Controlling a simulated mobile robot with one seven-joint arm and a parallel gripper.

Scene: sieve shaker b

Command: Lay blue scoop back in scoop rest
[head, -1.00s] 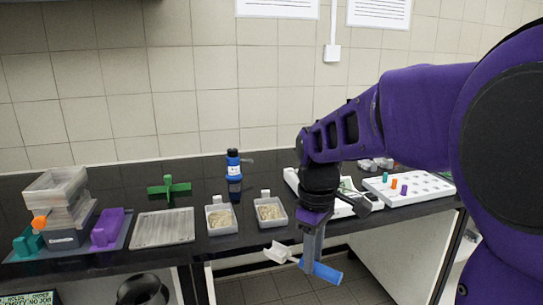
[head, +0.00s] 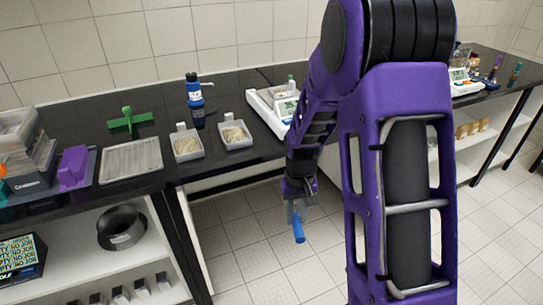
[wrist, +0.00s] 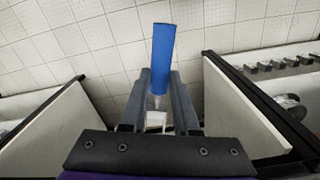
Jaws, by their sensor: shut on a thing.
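My gripper (head: 295,205) is shut on the blue scoop (head: 299,229), in front of the bench and over the tiled floor. In the head view the blue handle points down, and the scoop's bowl is hidden. In the wrist view my gripper (wrist: 161,88) has its fingers on both sides of the scoop (wrist: 163,58). The blue handle sticks out past the fingertips, and a pale bowl shows between the fingers. I cannot tell for sure which thing is the scoop rest; a green cross-shaped stand (head: 130,121) is on the bench at left.
A shelf with a dark round pan (head: 121,228) is below. Open floor lies around my gripper.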

